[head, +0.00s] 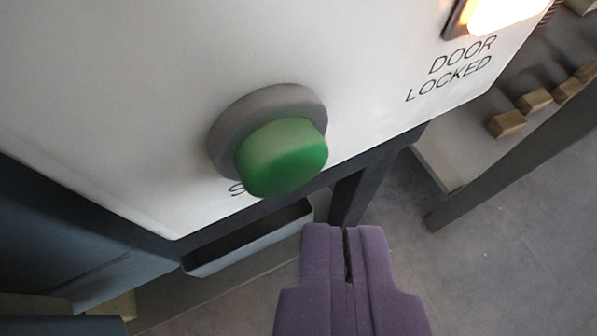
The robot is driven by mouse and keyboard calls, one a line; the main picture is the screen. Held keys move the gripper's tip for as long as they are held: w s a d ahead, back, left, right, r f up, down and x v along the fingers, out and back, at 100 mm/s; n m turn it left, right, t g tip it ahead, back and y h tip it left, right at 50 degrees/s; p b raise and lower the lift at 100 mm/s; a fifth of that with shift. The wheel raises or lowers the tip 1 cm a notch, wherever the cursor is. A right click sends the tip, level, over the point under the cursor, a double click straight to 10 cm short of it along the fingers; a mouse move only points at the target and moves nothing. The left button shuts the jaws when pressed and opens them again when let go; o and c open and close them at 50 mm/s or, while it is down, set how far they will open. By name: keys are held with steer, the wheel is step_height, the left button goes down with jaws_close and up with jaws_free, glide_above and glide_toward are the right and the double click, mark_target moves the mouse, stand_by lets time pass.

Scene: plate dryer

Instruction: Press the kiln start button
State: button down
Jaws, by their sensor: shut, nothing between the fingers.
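The green start button (283,158) stands out from a grey round collar (225,125) on a white panel (110,90). A label under the button is mostly hidden; only an "S" shows. My gripper (347,229) is purple, with its two fingers closed together and nothing between them. Its tips are below and a little right of the button in the picture, apart from it. How far they are from it in depth I cannot tell.
A lit lamp (500,12) marked "DOOR LOCKED" is at the top right of the panel. Below the panel are a dark frame (350,195) and a grey tray (245,242). Several small wooden blocks (506,124) sit on a shelf at right. Grey floor lies beyond.

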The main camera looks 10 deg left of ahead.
steer(key=shift+s+d, duration=0.75)
steer(key=shift+s, duration=0.25)
steer(key=shift+s+d, duration=0.7)
steer(key=shift+s, duration=0.3)
